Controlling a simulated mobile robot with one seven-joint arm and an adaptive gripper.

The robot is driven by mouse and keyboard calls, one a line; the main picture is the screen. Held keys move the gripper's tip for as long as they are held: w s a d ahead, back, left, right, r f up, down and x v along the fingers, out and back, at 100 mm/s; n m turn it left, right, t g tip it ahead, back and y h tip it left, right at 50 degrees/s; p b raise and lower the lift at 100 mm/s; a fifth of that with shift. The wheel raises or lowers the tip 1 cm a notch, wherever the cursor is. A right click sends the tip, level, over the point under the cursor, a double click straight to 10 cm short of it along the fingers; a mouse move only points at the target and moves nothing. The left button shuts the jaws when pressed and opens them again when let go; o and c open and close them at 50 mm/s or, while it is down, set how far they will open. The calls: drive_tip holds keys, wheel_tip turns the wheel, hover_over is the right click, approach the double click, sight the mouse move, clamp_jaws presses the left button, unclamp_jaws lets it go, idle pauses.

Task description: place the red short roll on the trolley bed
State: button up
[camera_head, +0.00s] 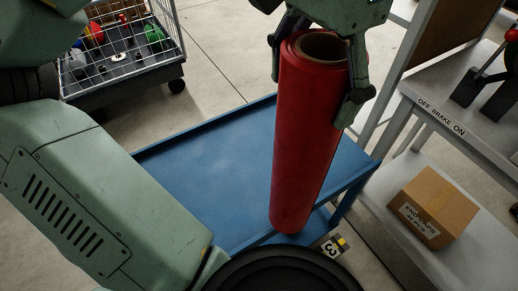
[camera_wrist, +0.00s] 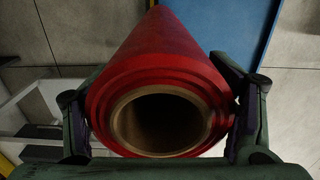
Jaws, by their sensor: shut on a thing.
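The red short roll (camera_head: 302,140) is a long red cylinder with a brown hollow core, held near upright with a slight tilt. My gripper (camera_head: 318,75) is shut on its upper end, one finger on each side. In the wrist view, the roll (camera_wrist: 165,45) runs away from my gripper (camera_wrist: 160,110) with its open core facing the camera. The trolley bed (camera_head: 215,175) is a flat blue tray with low rims. In the head view the roll overlaps its right part. Whether the roll's lower end touches the bed cannot be told. The bed also shows in the wrist view (camera_wrist: 235,25).
A wire cage cart (camera_head: 125,55) with coloured items stands at the upper left. A grey bench (camera_head: 450,125) marked "OFF BRAKE ON" stands at the right, with a cardboard box (camera_head: 432,205) on its lower shelf. The left and middle of the blue bed are bare.

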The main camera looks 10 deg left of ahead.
drive_tip(key=w+a+f+p, duration=0.3)
drive_tip(key=w+a+f, duration=0.1)
drive_tip(key=w+a, duration=0.7)
drive_tip(key=shift+w+a+f, duration=0.2)
drive_tip(key=shift+w+f, duration=0.15)
drive_tip(key=shift+w, duration=0.05)
idle(0.3)
drive_tip(key=o, duration=2)
drive_tip(key=shift+f, duration=0.15)
drive_tip(key=shift+s+r+p, duration=0.1)
drive_tip(key=shift+r+p, duration=4.2)
drive_tip(key=shift+r, duration=1.8)
